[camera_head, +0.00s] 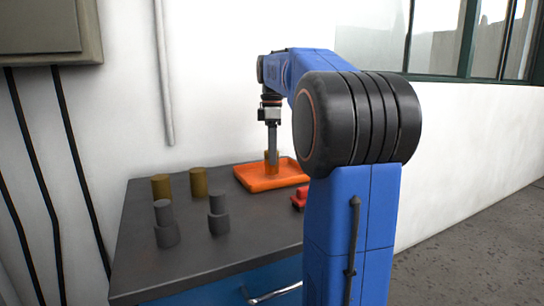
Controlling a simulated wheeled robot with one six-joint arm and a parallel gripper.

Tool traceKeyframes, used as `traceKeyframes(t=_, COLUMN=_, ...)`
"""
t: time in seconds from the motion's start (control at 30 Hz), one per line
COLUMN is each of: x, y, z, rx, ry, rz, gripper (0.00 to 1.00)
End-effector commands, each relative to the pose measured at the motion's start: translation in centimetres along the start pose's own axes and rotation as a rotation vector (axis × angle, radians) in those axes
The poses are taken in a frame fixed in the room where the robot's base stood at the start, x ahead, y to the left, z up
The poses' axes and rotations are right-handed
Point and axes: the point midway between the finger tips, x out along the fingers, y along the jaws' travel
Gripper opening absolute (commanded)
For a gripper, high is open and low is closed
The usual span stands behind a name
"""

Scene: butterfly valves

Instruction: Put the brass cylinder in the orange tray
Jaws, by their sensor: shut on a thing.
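My gripper (272,152) points straight down over the orange tray (259,184), at the back right of the dark table. It is shut on a small brass-coloured cylinder (272,168), which is partly covered by the fingers. The cylinder is upright, within the tray's outline and low over its floor; I cannot tell whether it touches the floor. Two more brass cylinders stand on the table to the left of the tray, one at the left (161,187) and one nearer the tray (198,182).
Two dark grey stepped pieces stand in front of the brass cylinders, one at left (166,234) and one at right (218,222). The table top (160,268) is bare in front.

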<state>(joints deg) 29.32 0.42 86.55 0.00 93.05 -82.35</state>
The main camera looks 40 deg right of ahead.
Motion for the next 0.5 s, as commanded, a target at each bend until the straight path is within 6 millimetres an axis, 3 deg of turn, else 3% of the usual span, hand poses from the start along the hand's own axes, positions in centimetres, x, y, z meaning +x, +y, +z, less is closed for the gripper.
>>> traceKeyframes(t=0.13, x=0.99, y=-0.05, z=0.0, rx=0.0, ry=0.0, rz=0.001, gripper=0.0)
traceKeyframes(t=0.5, x=1.21, y=-0.03, z=0.0, rx=0.0, ry=0.0, rz=0.002, gripper=0.0)
